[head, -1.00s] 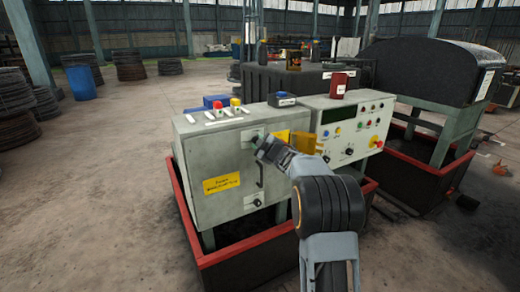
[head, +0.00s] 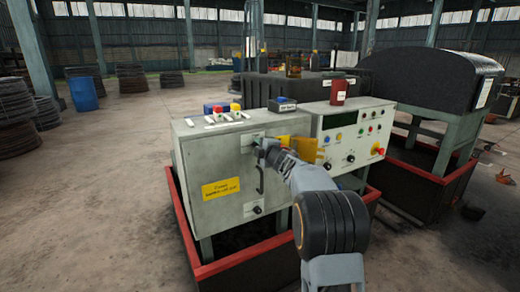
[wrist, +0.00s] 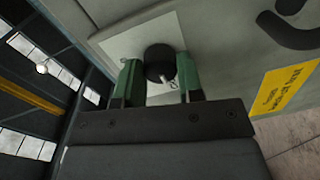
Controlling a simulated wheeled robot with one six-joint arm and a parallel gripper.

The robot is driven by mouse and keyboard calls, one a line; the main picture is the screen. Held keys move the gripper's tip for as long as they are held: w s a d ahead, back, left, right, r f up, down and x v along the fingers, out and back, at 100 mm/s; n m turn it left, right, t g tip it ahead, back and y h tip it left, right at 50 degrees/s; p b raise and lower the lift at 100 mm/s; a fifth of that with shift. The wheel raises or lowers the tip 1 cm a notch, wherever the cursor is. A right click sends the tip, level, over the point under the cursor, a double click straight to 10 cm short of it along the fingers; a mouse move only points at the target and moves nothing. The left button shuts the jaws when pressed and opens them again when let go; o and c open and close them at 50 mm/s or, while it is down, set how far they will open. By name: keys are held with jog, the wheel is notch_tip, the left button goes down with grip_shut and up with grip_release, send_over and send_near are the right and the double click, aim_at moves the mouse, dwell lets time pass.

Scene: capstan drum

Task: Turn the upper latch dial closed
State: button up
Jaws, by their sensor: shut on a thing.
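The upper latch dial (wrist: 160,63) is a round black knob with a small pale pointer, on a light square plate (wrist: 120,42) on the grey cabinet door. In the wrist view the green fingers of my gripper (wrist: 160,80) stand on either side of the dial and are shut on it. In the head view my gripper (head: 263,148) is at the upper right of the cabinet door (head: 215,165) and covers the dial. The lower latch dial (head: 257,210) shows on its pale plate near the door's bottom right.
A black door handle (head: 261,180) sits between the two dials, close below my gripper. A yellow label (head: 221,188) is on the door. A control panel (head: 365,135) with knobs stands to the right. A red tray edge (head: 240,259) surrounds the cabinet's base.

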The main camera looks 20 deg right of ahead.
dwell(0.3)
jog(key=o, duration=0.9)
jog(key=shift+s, duration=0.1)
jog(key=s, duration=0.4)
jog(key=s+d, duration=0.1)
jog(key=s, duration=0.8)
jog(key=shift+s+d+r, duration=0.25)
jog(key=shift+r, duration=0.15)
